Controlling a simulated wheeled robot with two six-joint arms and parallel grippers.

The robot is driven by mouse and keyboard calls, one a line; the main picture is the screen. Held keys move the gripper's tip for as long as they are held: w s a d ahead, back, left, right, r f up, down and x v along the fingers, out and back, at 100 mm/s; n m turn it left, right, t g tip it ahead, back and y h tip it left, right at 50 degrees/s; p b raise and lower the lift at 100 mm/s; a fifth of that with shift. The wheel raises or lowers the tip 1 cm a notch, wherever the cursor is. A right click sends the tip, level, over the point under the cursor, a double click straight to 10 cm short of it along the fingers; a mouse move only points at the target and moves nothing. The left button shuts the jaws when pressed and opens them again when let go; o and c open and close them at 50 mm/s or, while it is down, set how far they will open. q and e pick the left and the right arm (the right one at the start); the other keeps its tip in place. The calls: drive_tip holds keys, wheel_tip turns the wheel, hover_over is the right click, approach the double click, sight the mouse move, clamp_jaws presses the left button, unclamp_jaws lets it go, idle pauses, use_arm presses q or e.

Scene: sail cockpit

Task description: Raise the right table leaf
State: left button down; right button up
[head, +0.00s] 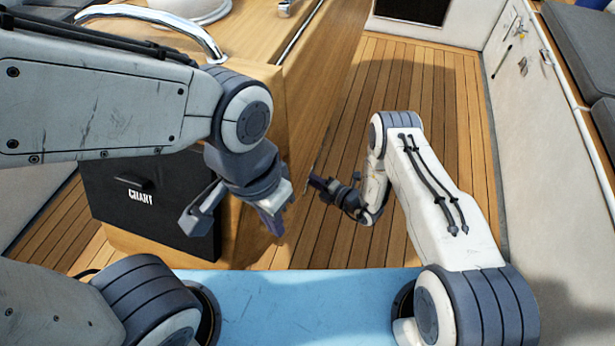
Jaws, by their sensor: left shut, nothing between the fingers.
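The wooden table (262,45) stands at the upper middle, with a steel rail on top. Its right leaf (335,62) looks like the wood panel hanging steeply down along the table's right side; its lower near part is partly hidden. My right gripper (318,184) is low, by the leaf's lower near corner and pointing left towards it. I cannot tell whether it touches the leaf or how its fingers stand. My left gripper (276,212) is shut and empty, pointing down in front of the table's near end.
A black panel marked CHART (150,205) is on the table's near end, close to my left gripper. Slatted wood floor (415,85) is open right of the table. A white bench side (535,120) with grey cushions (585,45) bounds the right.

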clamp_jaws()
drive_tip(key=shift+s, duration=0.1)
idle(1.2)
